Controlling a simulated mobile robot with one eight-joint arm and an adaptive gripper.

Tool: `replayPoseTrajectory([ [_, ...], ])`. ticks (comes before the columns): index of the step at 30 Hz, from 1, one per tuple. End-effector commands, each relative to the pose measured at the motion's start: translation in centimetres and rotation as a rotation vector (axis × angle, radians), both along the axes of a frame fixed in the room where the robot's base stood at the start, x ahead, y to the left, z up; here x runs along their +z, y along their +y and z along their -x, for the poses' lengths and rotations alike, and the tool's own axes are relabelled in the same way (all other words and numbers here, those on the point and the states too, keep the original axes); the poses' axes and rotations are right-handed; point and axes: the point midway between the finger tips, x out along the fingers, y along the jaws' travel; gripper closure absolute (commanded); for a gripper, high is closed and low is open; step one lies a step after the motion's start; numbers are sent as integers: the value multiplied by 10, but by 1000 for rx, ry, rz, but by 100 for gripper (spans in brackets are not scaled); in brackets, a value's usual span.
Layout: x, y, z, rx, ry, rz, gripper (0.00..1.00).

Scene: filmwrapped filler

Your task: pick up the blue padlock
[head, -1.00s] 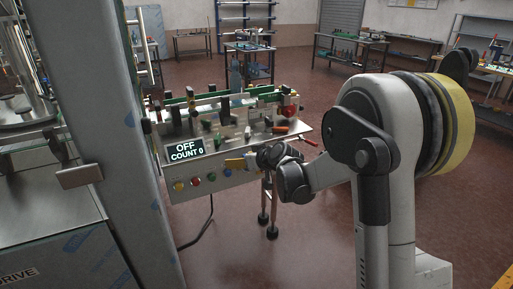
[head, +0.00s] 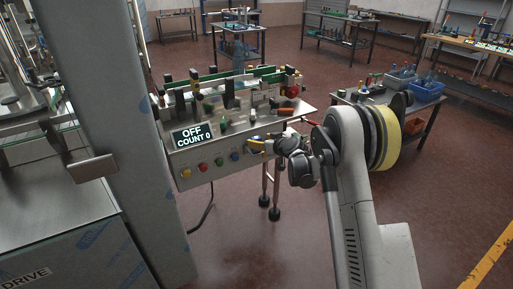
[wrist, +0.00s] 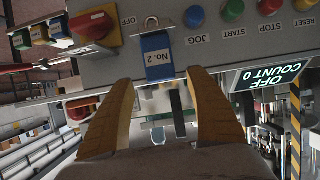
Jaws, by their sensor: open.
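The blue padlock (wrist: 158,60) has a "No. 2" label and a metal shackle, and shows at the top centre of the wrist view against the grey panel. My gripper (wrist: 160,78) is open. Its two yellow fingers point at the padlock, one tip on either side of its lower end, with a gap visible to each. I cannot tell how far in depth the tips are from it. In the head view my gripper (head: 258,146) is at the panel's front face, right of the buttons, and the padlock is mostly hidden there.
The panel carries a blue button (wrist: 194,16), several other buttons and an "OFF COUNT 0" display (head: 193,134). A red knob (wrist: 92,25) is left of the padlock in the wrist view, with small coloured blocks (wrist: 40,34) beyond it.

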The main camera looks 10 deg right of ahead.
Motion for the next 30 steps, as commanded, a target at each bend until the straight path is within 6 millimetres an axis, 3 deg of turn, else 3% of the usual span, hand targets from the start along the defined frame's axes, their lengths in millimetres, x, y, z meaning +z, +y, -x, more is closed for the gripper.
replayPoseTrajectory([
  [2, -12, 6, -11, 2, 0, 0, 35],
  [6, -19, 11, -28, 1, 1, 1, 35],
  [13, -17, 12, -31, 0, 0, 0, 35],
  [14, -17, 12, -31, 0, 0, 0, 40],
  [18, -17, 12, -31, 0, 0, 0, 83],
  [20, -17, 12, -31, 1, 0, 0, 97],
  [30, -17, 12, -31, 1, 0, 0, 100],
])
